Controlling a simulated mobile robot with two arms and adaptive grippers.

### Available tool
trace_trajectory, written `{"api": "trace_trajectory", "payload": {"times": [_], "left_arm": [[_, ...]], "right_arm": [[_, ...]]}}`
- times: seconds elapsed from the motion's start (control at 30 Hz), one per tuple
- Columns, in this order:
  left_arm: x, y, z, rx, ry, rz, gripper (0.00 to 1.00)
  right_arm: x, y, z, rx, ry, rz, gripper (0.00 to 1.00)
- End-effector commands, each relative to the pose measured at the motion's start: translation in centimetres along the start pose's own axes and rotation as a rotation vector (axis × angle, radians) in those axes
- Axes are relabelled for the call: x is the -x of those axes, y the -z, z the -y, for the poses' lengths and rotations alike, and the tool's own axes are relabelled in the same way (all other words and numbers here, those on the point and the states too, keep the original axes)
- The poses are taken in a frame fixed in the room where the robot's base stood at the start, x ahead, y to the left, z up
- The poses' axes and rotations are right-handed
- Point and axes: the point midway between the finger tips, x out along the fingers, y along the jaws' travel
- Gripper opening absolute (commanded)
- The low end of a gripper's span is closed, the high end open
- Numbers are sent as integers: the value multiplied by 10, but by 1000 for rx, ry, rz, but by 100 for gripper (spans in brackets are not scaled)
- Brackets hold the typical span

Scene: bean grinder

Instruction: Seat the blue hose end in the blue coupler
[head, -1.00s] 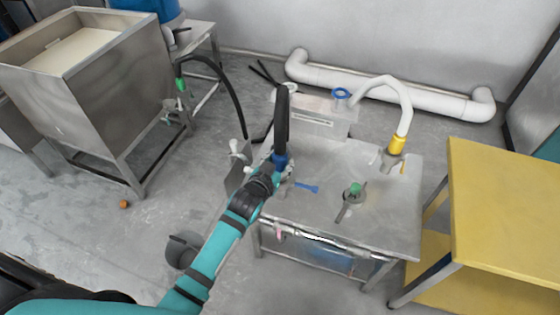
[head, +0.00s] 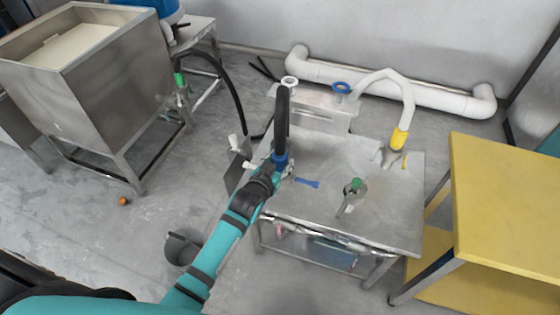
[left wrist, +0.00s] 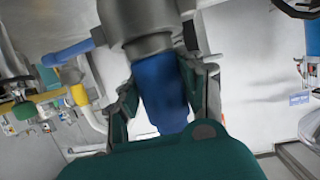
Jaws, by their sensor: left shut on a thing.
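My left gripper (head: 279,166) is shut on the blue hose end (head: 280,158) at the left side of the metal table. A black hose rises from it. In the left wrist view the hose end (left wrist: 160,90) sits between both fingers (left wrist: 165,98). Its far end meets a grey metal collar, the blue coupler (left wrist: 148,42), whose blue lever (left wrist: 68,52) points left. The blue lever also shows in the head view (head: 307,182). I cannot tell how deep the hose end sits in the coupler. My right gripper is not in view.
A green-marked coupler (head: 355,186) stands mid-table. A yellow hose end (head: 399,138) on a white hose is at the right. A holder with a blue ring (head: 341,87) is at the back. A yellow table (head: 505,200) stands right, a metal hopper (head: 105,105) left.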

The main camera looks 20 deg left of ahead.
Motion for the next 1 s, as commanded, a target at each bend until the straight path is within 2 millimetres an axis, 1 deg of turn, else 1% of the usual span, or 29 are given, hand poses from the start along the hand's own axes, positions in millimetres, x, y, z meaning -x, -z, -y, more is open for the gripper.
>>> {"api": "trace_trajectory", "payload": {"times": [0.23,0.27,0.4,0.47,0.77,0.87,0.97,1.0], "left_arm": [[-2,-4,0,0,0,-5,0],[-2,-4,0,0,0,-5,40],[-2,-4,0,0,0,-4,58],[-2,-4,0,0,0,-3,66],[0,-8,0,0,0,3,66],[8,-7,0,0,0,2,66],[25,-7,0,0,0,1,66],[34,-7,0,-1,0,1,66]], "right_arm": [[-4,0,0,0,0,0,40],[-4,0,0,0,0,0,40],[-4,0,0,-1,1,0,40],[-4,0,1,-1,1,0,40],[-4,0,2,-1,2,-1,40],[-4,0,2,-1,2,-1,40],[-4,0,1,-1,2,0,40],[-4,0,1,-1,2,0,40]]}}
